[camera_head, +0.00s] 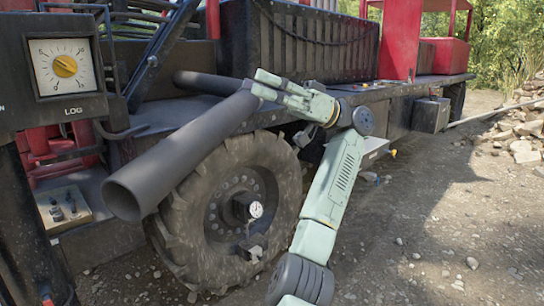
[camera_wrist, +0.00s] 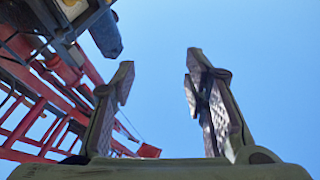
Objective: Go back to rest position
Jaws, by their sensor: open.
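My arm rises from the bottom of the head view and bends at the elbow, with its forearm reaching left. My gripper (camera_head: 262,84) is beside the upper end of a thick dark pipe (camera_head: 180,155) in that view; I cannot tell whether they touch. In the wrist view my gripper (camera_wrist: 160,72) is open, its two fingers well apart with only blue sky between them. It holds nothing.
A large tyred wheel (camera_head: 225,215) and the truck's dark side box (camera_head: 300,40) stand behind my arm. A LOG dial (camera_head: 65,66) is at upper left. A red lattice mast (camera_wrist: 40,110) shows in the wrist view. Gravel ground (camera_head: 440,220) is open at right.

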